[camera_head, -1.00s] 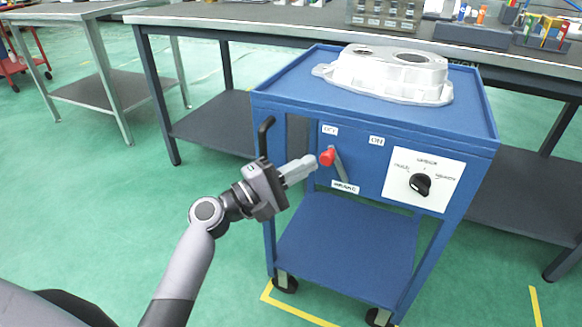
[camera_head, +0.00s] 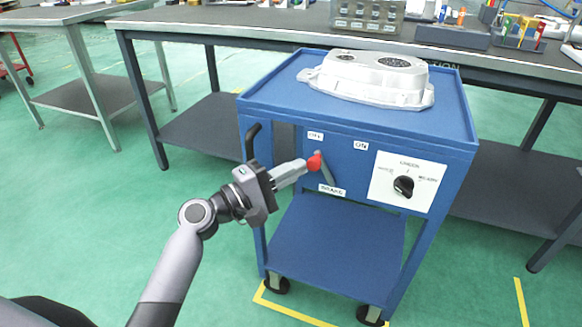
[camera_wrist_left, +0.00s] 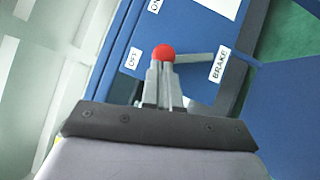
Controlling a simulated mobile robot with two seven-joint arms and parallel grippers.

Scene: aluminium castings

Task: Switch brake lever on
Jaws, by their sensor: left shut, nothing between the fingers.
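The brake lever is a grey bar with a red knob (camera_head: 315,162) on the front panel of a blue cart (camera_head: 290,72). It leans toward the OFF label (camera_head: 315,136), left of the ON label (camera_head: 361,146) and above the BRAKE label (camera_head: 332,190). My left gripper (camera_head: 304,166) is shut and empty, its tips at the left side of the red knob. In the left wrist view the fingertips (camera_wrist_left: 161,66) meet the lower edge of the knob (camera_wrist_left: 164,53); I cannot tell if they press on it. My right gripper is not in view.
A black rotary knob (camera_head: 403,186) on a white plate sits right of the lever. A cast housing (camera_head: 368,80) lies on the cart top. A black handle (camera_head: 252,140) juts from the cart's left side. A workbench (camera_head: 250,25) stands behind.

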